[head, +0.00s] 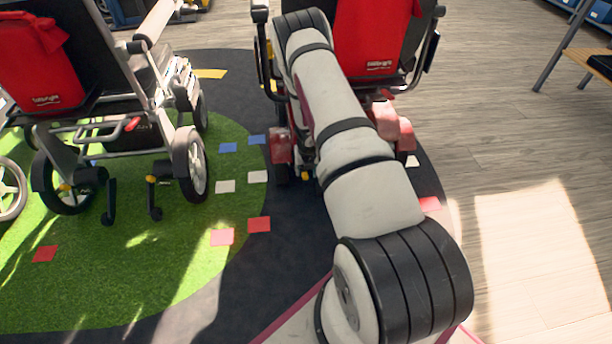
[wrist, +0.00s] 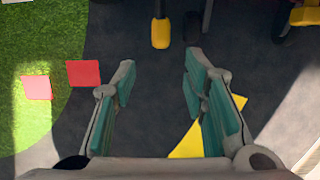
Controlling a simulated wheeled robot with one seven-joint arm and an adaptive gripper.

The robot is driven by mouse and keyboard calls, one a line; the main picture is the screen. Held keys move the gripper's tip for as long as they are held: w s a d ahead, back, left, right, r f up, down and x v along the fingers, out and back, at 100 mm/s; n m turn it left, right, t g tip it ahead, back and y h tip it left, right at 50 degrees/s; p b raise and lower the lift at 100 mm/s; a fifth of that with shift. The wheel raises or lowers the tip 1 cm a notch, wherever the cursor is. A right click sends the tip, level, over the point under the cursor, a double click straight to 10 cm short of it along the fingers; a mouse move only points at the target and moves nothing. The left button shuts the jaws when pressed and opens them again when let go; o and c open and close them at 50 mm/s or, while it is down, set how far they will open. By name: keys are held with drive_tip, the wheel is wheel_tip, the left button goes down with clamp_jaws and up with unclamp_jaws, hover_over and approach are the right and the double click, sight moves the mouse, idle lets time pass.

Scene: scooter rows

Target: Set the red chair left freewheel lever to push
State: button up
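The red chair (head: 281,146) stands at the top middle of the head view, with a red bag on its back. My arm covers much of its middle and lower part. In the wrist view, a yellow-tipped lever (wrist: 160,33) points down at the top centre, just beyond my gripper (wrist: 160,62). A second yellow part (wrist: 305,14) shows at the top right. My gripper is open and empty, its two teal-padded fingers apart and not touching the lever. The lever's setting cannot be told. My gripper is hidden in the head view.
Another mobility chair (head: 125,110) with a red bag stands on green turf at the left. Red, pink, white and blue squares lie flat on the floor. A yellow patch (wrist: 188,143) lies below my right finger. A wooden bench (head: 592,60) is at the far right; wooden floor there is clear.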

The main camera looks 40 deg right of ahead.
drive_tip(key=shift+v, duration=2.5)
